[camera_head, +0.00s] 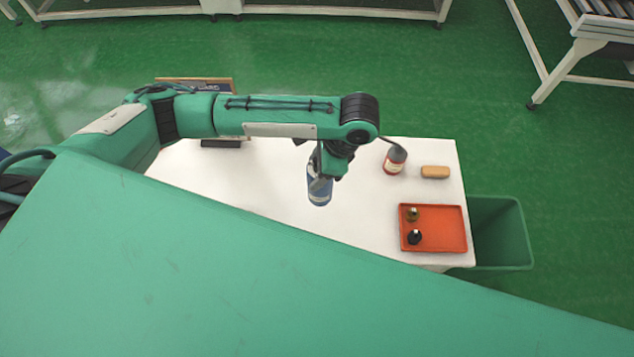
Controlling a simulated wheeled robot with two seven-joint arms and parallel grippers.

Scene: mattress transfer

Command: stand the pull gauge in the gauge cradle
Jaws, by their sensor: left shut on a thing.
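My left gripper (327,170) is over the middle of the white table (250,178), shut on a blue thing (319,190) with a pale patch on its side. The blue thing hangs below the gripper, slightly tilted; its upper part is hidden by the fingers. I cannot tell for sure that it is the pull gauge, or if it touches the table. A low black block (222,144) at the back left, partly behind my left arm, may be the gauge cradle; I cannot tell. My right gripper is not in view.
A red bottle (395,161) with a dark top and a tan block (435,172) stand at the back right. An orange tray (450,246) holds a brass and a black piece. A green bin (502,232) is beside the table's right edge. A framed board (195,84) is behind my left arm.

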